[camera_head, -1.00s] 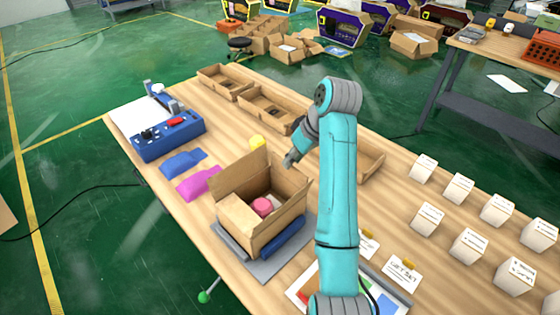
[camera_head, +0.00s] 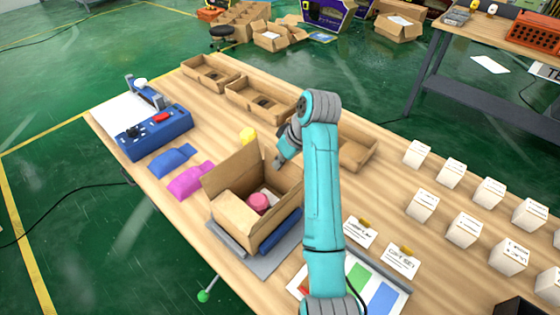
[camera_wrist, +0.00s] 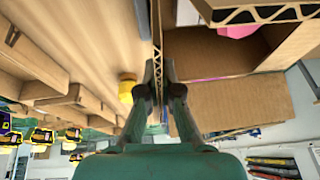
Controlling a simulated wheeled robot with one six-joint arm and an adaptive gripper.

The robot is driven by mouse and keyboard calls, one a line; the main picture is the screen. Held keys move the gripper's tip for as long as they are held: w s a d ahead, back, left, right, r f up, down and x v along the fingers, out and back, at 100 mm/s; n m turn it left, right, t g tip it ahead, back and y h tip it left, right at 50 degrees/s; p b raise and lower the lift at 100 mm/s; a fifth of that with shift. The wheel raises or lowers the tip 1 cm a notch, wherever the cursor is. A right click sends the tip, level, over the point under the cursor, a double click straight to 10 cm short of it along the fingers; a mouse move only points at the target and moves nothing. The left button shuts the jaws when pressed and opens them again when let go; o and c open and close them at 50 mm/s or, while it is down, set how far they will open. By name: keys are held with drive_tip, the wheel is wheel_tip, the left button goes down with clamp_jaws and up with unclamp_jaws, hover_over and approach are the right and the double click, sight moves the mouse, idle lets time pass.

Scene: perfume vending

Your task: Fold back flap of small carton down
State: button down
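The small carton (camera_head: 235,222) stands open on the table, with a pink round item (camera_head: 258,202) inside. A tall flap (camera_head: 232,174) stands upright on its far left side. My gripper (camera_head: 281,163) is at the carton's back edge, partly hidden by my arm. In the wrist view my gripper's fingertips (camera_wrist: 159,72) are close together at the thin upright edge of a cardboard flap (camera_wrist: 157,30), which runs between them. Whether they press on it cannot be told. The carton's interior and a broad flap (camera_wrist: 235,103) lie to the right in that view.
A yellow item (camera_head: 248,135) stands just behind the carton. Open cardboard trays (camera_head: 262,101) line the table's back edge. Magenta (camera_head: 190,181) and blue (camera_head: 171,161) pieces lie to the left. Several white boxes (camera_head: 464,230) stand to the right.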

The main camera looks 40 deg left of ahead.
drive_tip(key=shift+s+t, duration=0.2)
drive_tip(key=shift+t, duration=0.6)
drive_tip(key=c, duration=1.4)
unclamp_jaws()
